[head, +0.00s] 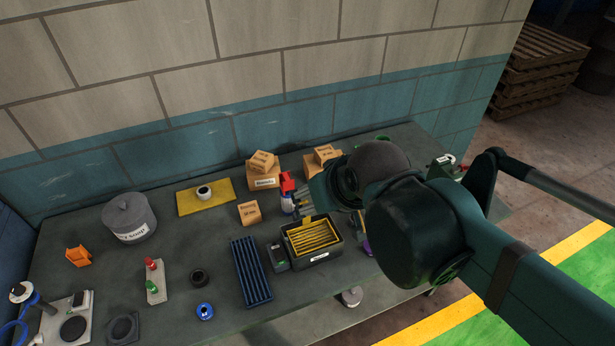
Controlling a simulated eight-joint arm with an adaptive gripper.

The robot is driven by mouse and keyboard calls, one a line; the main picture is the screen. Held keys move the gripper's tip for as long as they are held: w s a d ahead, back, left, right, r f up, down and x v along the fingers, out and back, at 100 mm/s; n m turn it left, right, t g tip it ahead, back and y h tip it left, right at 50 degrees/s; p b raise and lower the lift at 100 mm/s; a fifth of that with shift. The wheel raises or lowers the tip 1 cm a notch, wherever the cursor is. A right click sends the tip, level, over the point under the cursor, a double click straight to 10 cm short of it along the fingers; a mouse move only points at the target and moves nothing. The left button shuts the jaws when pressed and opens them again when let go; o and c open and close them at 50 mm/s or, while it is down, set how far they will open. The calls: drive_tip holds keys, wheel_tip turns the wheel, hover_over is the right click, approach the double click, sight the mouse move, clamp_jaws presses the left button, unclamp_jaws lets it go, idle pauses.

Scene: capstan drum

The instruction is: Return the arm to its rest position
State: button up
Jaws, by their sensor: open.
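My arm reaches in from the right edge, with its dark green links over the right part of the grey workbench (105,250). My gripper (309,208) points left over the bench, beside a red-capped white and blue bottle (289,197) and above the back of a black bin (325,255). It is open, and I see nothing held in it. Its fingers are small and partly hidden by my wrist, and I cannot tell whether they touch the bottle.
Several cardboard boxes (249,212) stand near the back wall. A dark blue ribbed tray (251,272) lies left of the bin. A grey lidded pot (130,219) and a yellow mat (190,199) are farther left. Wooden pallets (540,65) stand beyond the bench.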

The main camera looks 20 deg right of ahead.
drive_tip(key=shift+f+b, duration=2.35)
